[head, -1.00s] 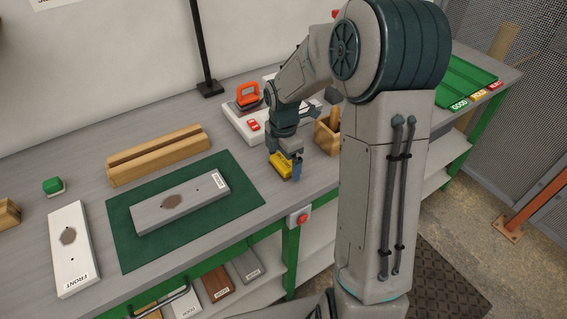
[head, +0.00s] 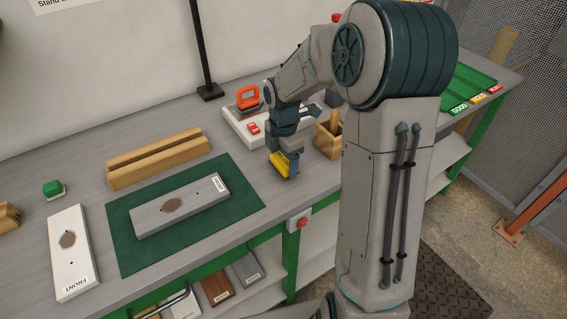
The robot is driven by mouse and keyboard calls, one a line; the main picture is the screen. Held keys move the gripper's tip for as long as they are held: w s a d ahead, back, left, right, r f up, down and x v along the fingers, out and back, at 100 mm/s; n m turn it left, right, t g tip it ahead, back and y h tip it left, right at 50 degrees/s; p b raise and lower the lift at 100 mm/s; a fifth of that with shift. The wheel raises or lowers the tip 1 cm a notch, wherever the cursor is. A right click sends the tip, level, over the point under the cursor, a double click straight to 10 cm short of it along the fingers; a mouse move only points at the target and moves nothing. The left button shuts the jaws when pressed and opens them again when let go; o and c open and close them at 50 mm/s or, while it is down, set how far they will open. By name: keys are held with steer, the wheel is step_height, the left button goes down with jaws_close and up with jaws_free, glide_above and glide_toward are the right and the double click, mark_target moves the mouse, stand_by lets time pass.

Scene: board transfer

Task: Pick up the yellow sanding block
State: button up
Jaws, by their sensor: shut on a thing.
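The yellow sanding block (head: 279,165) is at my gripper (head: 284,168), near the front of the bench and right of the green mat. My gripper points down and is shut on the block. A blue fingertip shows at the block's right side; the other finger is hidden. I cannot tell whether the block touches the bench top.
A grey board (head: 180,205) lies on the green mat (head: 122,245). A white board (head: 72,255) lies at left, a slotted wooden holder (head: 158,158) behind the mat. A white base with an orange-handled tool (head: 247,97) and a wooden box (head: 327,142) stand near my gripper.

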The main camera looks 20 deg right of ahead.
steer(key=r, duration=0.2)
steer(key=d+r, duration=0.1)
steer(key=shift+s, duration=0.25)
steer(key=s+d+r+b, duration=0.1)
steer(key=s+d+r, duration=0.4)
steer(key=d, duration=0.4)
steer(key=shift+d+r, duration=0.15)
steer(key=shift+r, duration=0.45)
steer(key=shift+s, duration=0.1)
steer(key=shift+o, duration=1)
steer(key=shift+c, duration=0.5)
